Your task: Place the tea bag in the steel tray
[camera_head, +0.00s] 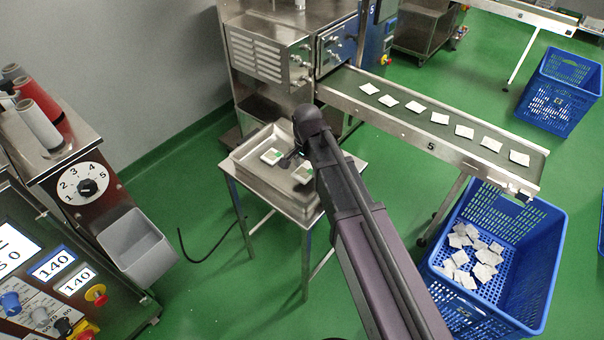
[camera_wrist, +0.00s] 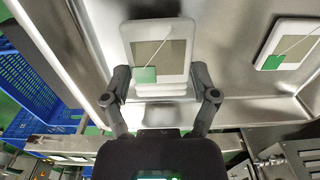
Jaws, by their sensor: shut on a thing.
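The steel tray (camera_head: 262,184) is the shallow metal top of a small stand left of the picture's middle. My gripper (camera_head: 293,163) reaches over it. In the wrist view my gripper (camera_wrist: 161,84) has one finger at each side of a white tea bag (camera_wrist: 159,28) with a green tag and is shut on it. This held tea bag (camera_head: 304,174) also shows beside my gripper in the head view. I cannot tell whether it touches the tray floor. Another tea bag with a green tag (camera_head: 271,157) lies in the tray, apart from my gripper; it also shows in the wrist view (camera_wrist: 290,45).
A conveyor (camera_head: 452,147) with several white bags runs to the right behind the tray. A blue crate (camera_head: 530,290) holding several bags stands at lower right. A machine with a grey bin (camera_head: 137,247) stands at left. Steel machinery (camera_head: 268,55) rises behind the tray.

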